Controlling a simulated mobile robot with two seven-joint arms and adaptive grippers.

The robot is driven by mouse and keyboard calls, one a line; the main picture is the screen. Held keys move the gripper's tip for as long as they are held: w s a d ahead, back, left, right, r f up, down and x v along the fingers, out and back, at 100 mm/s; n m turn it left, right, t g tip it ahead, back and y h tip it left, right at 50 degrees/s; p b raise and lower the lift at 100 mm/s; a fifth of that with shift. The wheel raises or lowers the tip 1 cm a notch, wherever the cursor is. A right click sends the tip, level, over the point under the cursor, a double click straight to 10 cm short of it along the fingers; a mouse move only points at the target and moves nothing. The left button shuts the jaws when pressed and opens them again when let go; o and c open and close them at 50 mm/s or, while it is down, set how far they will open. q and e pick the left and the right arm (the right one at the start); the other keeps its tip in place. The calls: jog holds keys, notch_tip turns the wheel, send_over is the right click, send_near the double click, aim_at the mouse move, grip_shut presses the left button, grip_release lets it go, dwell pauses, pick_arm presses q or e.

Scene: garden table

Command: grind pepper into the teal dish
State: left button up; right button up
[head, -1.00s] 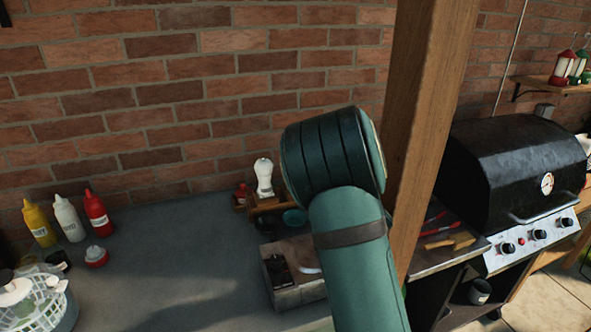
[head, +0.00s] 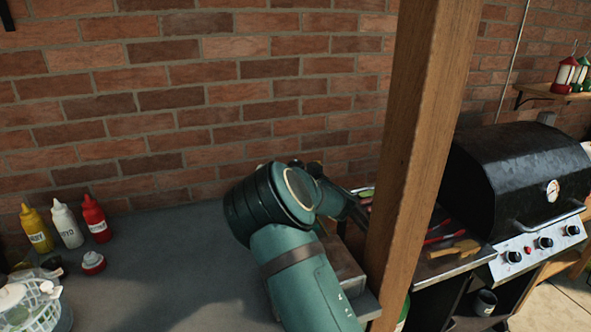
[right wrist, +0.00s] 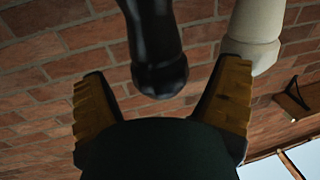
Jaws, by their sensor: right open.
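In the right wrist view my right gripper (right wrist: 165,72) is open, with yellow ribbed pads on both fingers. A glossy black, rounded shape (right wrist: 158,45), which looks like the pepper mill, shows between the fingers with a gap on each side. A similar off-white shape (right wrist: 255,35) stands just beyond the right-hand finger; I cannot tell whether they touch. In the head view my teal right arm covers the corner of the counter, so the mills and the teal dish are hidden there. My left gripper is not in view.
Yellow (head: 37,229), white (head: 68,226) and red (head: 96,219) squeeze bottles stand at the left of the grey counter (head: 165,265), whose middle is clear. A wooden post (head: 415,130) rises right of my arm, with a black grill (head: 510,180) beyond it.

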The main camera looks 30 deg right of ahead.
jog(key=shift+w, duration=0.8)
jog(key=shift+c, duration=0.4)
jog(key=c, duration=1.1)
jog(key=shift+c, duration=0.2)
